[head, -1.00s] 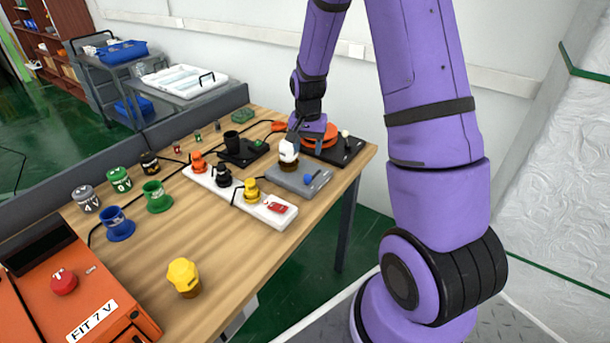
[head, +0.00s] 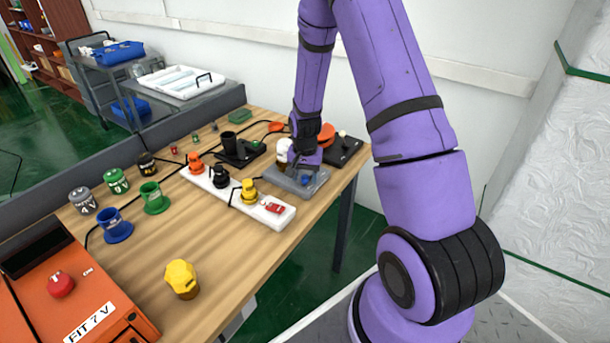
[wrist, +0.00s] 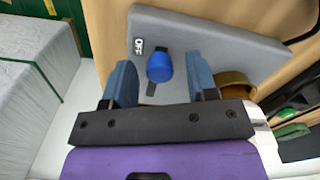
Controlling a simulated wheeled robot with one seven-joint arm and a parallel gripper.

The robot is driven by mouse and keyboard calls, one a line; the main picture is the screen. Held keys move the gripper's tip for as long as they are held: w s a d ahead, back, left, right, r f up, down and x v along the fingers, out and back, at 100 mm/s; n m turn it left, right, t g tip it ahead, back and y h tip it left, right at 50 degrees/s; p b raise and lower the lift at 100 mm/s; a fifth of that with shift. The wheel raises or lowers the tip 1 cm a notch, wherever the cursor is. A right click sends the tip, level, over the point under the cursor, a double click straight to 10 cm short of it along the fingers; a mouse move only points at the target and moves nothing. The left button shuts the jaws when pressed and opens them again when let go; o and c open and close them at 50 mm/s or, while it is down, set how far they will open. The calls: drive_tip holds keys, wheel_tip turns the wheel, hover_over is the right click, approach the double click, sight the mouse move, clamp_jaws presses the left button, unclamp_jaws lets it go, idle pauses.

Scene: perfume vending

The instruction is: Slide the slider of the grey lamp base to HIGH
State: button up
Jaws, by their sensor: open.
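The grey lamp base (head: 318,181) lies flat near the right edge of the wooden table. Its blue slider knob (wrist: 159,67) sits on a dark slot, close to a label reading OFF (wrist: 139,46). A white-topped lamp with a brown-gold collar (head: 284,150) stands on the base; its collar (wrist: 236,84) shows at the right in the wrist view. My gripper (wrist: 158,80) is open above the base, one blue finger on each side of the knob. I cannot tell whether either finger touches it. The HIGH end of the slot is hidden.
A black base with an orange part (head: 326,136) stands just behind. A white power strip (head: 272,214) with coloured plugs lies to the left, beside a black base with a dark cup (head: 229,142). The table's right edge is close; open wood lies in front.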

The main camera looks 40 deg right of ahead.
clamp_jaws()
drive_tip(key=d, duration=0.2)
drive_tip(key=w+d, duration=0.1)
drive_tip(key=d, duration=0.1)
drive_tip(key=w+d, duration=0.1)
drive_tip(key=d, duration=0.1)
drive_tip(key=shift+w+d, duration=0.2)
drive_tip(key=shift+d, duration=0.1)
unclamp_jaws()
drive_tip(key=shift+r, duration=0.1)
wheel_tip(320, 180, up, 11)
idle(0.4)
idle(0.4)
